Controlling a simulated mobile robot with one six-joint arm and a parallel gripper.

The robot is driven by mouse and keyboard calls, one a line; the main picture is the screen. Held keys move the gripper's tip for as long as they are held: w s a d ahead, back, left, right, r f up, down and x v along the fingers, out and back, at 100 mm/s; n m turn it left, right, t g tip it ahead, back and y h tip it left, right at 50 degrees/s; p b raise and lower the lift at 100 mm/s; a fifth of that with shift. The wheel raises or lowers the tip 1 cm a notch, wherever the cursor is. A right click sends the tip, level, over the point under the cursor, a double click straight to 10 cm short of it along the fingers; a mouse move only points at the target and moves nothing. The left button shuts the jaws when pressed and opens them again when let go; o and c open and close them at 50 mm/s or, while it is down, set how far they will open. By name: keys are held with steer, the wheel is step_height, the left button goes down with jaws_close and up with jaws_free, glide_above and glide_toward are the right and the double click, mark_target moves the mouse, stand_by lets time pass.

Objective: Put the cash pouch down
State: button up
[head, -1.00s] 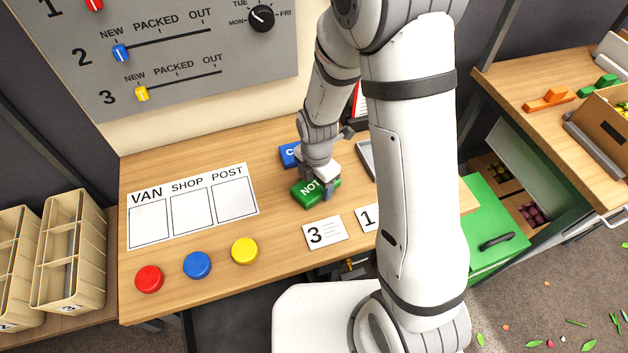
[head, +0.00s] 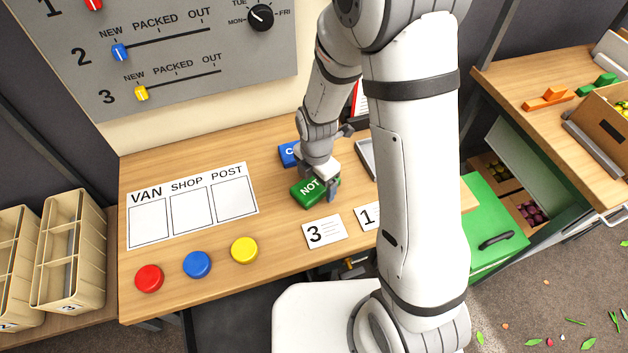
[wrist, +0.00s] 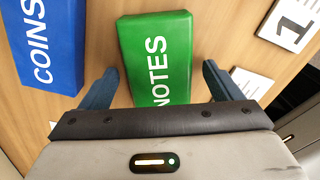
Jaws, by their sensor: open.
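A green pouch marked NOTES (head: 308,191) lies flat on the wooden desk (head: 270,270). In the wrist view the green pouch (wrist: 157,55) sits between the two blue-grey fingers of my gripper (wrist: 160,88), with a gap showing on each side. My gripper (head: 322,186) is open and low over the pouch's right part in the head view. A blue pouch marked COINS (wrist: 48,45) lies beside it, and shows partly behind my gripper in the head view (head: 288,153).
Cards marked 3 (head: 324,231) and 1 (head: 366,217) lie near the desk's front. A VAN, SHOP, POST sheet (head: 193,205) and red (head: 149,278), blue (head: 197,264) and yellow (head: 244,250) discs are at left. A grey tray (head: 366,160) is partly hidden by my arm.

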mark_target(316, 183)
step_height(316, 183, up, 12)
steer(key=f, duration=0.1)
steer(key=s+d+r+m+t, duration=0.1)
steer(key=s+d+r+m, duration=0.5)
steer(key=m, duration=0.7)
steer(key=s+d+r+m+t, duration=0.2)
steer(key=s+d+r+m, duration=0.4)
steer(key=m, duration=0.6)
steer(key=shift+s+r+m, duration=0.3)
steer(key=shift+r+m, duration=0.1)
steer(key=shift+r, duration=0.15)
